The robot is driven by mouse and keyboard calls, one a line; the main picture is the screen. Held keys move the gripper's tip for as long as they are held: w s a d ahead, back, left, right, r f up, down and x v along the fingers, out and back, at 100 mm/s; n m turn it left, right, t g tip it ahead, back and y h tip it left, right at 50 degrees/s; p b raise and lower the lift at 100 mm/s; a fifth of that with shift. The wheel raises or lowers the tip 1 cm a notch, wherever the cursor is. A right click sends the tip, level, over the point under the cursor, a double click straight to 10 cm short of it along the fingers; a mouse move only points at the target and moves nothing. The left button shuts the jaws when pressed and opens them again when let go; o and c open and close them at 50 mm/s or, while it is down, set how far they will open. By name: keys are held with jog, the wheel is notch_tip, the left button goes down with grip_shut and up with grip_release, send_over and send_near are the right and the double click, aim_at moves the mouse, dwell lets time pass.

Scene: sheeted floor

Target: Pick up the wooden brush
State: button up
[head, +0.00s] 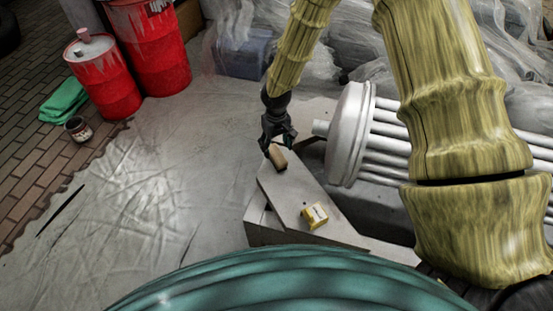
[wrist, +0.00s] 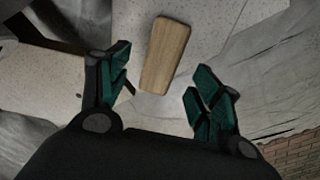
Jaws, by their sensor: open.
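The wooden brush (head: 277,158) is a tan, rounded-edged block on the far end of a pale, low slab (head: 296,195). In the wrist view the wooden brush (wrist: 165,54) lies ahead of the fingertips, roughly centred between them, with its long side pointing away from the gripper. No bristles show. My gripper (head: 277,143) is just above and beyond the brush in the head view. Its teal-padded fingers (wrist: 158,88) are spread apart with nothing between them. I cannot tell the exact gap to the brush.
A small yellow box (head: 314,215) sits on the slab's near part. A white fluted column (head: 370,135) lies close to the right. Red barrels (head: 108,80), a green cloth (head: 64,100) and a paint can (head: 78,129) stand at the left. The sheeted floor (head: 150,190) between is clear.

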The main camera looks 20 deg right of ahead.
aim_at(276, 154)
jog(key=f, duration=0.1)
jog(key=f+b, duration=0.1)
jog(key=f, duration=0.1)
jog(key=shift+s+f+b, duration=0.25)
jog(key=shift+f+b, duration=0.05)
jog(key=shift+f, duration=0.7)
jog(key=c, duration=1.1)
